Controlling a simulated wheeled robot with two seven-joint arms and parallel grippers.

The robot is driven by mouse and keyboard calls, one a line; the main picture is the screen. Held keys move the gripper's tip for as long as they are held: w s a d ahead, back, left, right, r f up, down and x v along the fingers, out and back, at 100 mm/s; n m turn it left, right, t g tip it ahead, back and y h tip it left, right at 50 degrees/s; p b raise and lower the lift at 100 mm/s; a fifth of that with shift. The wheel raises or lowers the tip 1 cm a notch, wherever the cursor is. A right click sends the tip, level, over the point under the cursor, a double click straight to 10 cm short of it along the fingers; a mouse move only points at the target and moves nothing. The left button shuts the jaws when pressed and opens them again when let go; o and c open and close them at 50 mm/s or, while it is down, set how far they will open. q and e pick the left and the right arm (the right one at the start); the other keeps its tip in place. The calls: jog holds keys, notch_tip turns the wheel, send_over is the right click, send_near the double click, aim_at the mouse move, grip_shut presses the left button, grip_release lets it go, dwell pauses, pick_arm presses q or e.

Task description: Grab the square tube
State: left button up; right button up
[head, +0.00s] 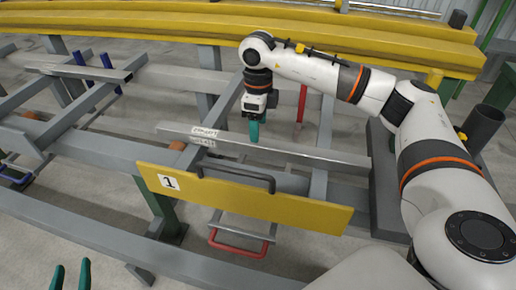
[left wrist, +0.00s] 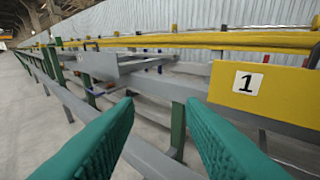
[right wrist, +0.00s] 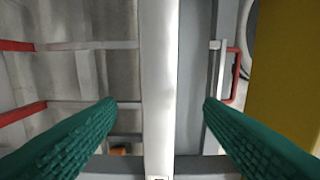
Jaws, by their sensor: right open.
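The square tube (head: 305,151) is a long pale metal bar with a white label near its left end. It lies across the grey arms of the runout table. My right gripper (head: 254,131) points down at the tube, right of the label, with green fingers open. In the right wrist view the tube (right wrist: 158,80) runs between the two spread fingers, with a gap on each side. Whether the fingertips reach down past its sides, I cannot tell. My left gripper (head: 70,277) is open and empty at the lower left, away from the tube.
A yellow panel marked 1 (head: 245,198) stands in front of the tube, with a dark handle (head: 238,173) above it and a red handle (head: 238,247) below. Yellow rails (head: 200,28) run along the back. A dark cylinder (head: 482,128) stands at the right.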

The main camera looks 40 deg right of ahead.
aim_at(257, 147)
jog(key=shift+f+b, duration=0.3)
jog(key=shift+f, duration=0.8)
jog(key=f, duration=0.1)
jog(key=f+b, duration=0.1)
jog(key=f, duration=0.2)
jog(key=shift+w+a+f+b, duration=0.1)
jog(key=shift+w+f+b, duration=0.15)
jog(key=shift+b, duration=0.05)
pick_arm(q)
notch_tip(257, 147, up, 9)
jog(key=d+t+h, duration=0.1)
jog(key=t+h, duration=0.1)
jog(key=t, duration=0.4)
jog(key=shift+s+d+f, duration=0.15)
jog(key=shift+s, duration=0.2)
pick_arm(e)
jog(key=shift+c, duration=0.2)
jog(key=shift+r, duration=0.1)
grip_shut()
